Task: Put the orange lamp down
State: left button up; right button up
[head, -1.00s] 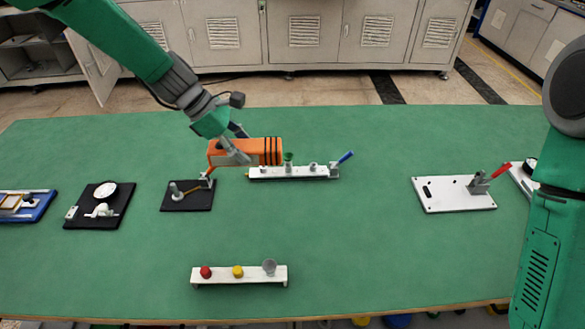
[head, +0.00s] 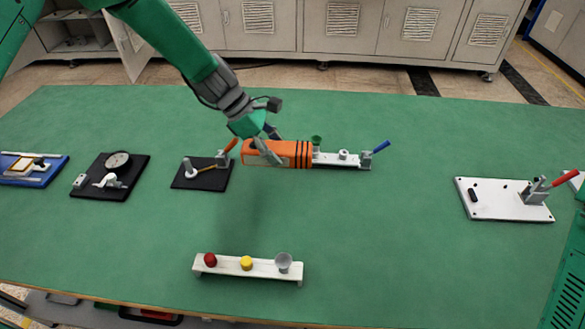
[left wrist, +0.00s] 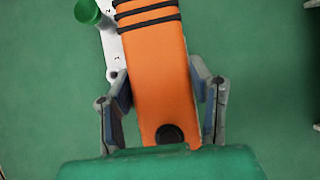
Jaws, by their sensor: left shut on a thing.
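The orange lamp (head: 285,153), a boxy body with black bands at one end, is held over the green table (head: 370,230). My left gripper (head: 266,150) is shut on it, with one finger on each side. In the left wrist view the lamp (left wrist: 158,75) lies between the fingers of my left gripper (left wrist: 165,95), its black round button near the palm and its bands at the far end. A faint shadow below suggests that it is off the table. My right gripper is not in view.
A white rail (head: 335,160) with a green cup and blue lever is partly hidden behind the lamp. A black plate (head: 205,180) stands left. A white rack (head: 248,268) with red, yellow and grey parts is in front. A white plate (head: 500,203) stands right. Mid-table right is clear.

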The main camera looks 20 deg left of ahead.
pick_arm(q)
notch_tip(320, 180, down, 3)
jog(key=shift+w+a+f, duration=0.15)
jog(key=shift+f, duration=1.8)
jog(key=o, duration=1)
jog(key=shift+o, duration=0.2)
